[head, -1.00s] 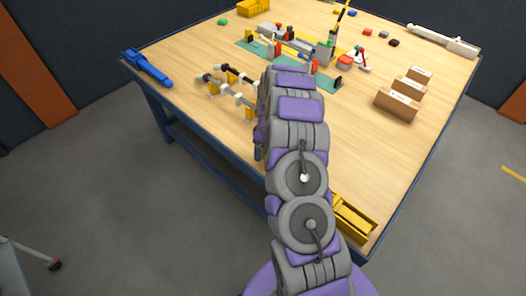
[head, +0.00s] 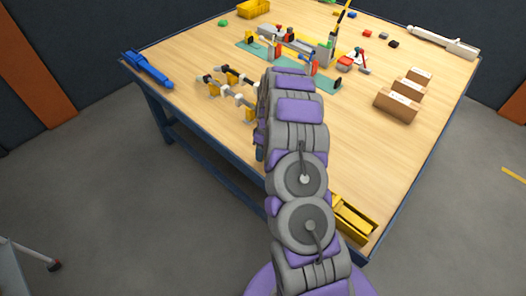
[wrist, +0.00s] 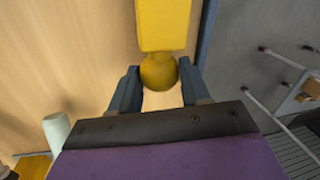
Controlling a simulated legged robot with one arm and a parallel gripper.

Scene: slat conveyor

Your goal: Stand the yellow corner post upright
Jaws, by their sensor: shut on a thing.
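The yellow corner post (wrist: 163,24) shows in the wrist view as a yellow block with a rounded ball-like end. It runs out of the top of that view, so its far end is hidden. My gripper (wrist: 158,84) is shut on the post at its ball end, with one dark blue finger on each side. Wooden tabletop shows behind the post, close to the table edge. I cannot tell how far the post is tilted. In the head view my arm hides the gripper and the held post.
Small white, black and yellow parts (head: 232,84) lie left of my arm. A green mat (head: 328,84) with a conveyor model is behind. Cardboard boxes (head: 396,104) stand right; a yellow bin (head: 353,218) is at the near corner. The tabletop between them is clear.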

